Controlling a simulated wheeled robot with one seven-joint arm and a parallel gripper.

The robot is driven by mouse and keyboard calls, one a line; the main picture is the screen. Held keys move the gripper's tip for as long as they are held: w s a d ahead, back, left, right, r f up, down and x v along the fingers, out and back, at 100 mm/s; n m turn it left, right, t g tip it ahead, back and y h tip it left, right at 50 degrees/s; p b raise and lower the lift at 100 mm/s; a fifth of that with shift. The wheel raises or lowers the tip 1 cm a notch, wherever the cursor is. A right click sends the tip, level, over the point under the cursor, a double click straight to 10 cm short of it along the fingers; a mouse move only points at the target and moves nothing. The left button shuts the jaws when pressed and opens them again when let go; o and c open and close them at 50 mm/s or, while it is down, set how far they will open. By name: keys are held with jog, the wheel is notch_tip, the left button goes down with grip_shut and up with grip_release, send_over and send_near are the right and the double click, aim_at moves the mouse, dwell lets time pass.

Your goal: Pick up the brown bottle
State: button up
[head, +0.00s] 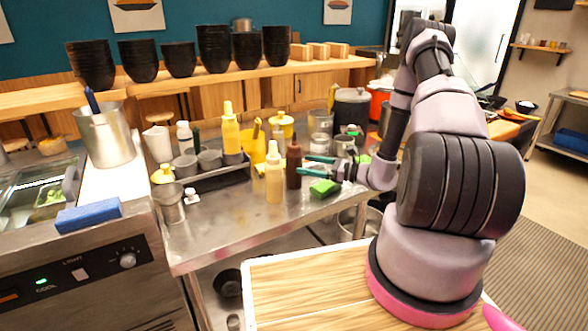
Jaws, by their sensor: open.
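The brown bottle (293,168) stands upright on the steel table (235,222), just right of and behind a pale yellow squeeze bottle. My gripper (307,165) reaches in from the right, with its two teal fingers pointing left at the brown bottle. The fingers are apart, and nothing shows between them. Their tips are close to the bottle's right side; I cannot tell whether they touch it. Most of the bottle is visible.
The pale yellow bottle (274,174) stands close to the left. A green sponge (325,187) lies below my gripper. A tray with cups (208,160) and a tall yellow bottle (231,133) are further left. The table's front left is clear.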

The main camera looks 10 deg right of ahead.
jog(key=shift+x, duration=4.2)
jog(key=shift+r, duration=0.1)
jog(key=c, duration=0.9)
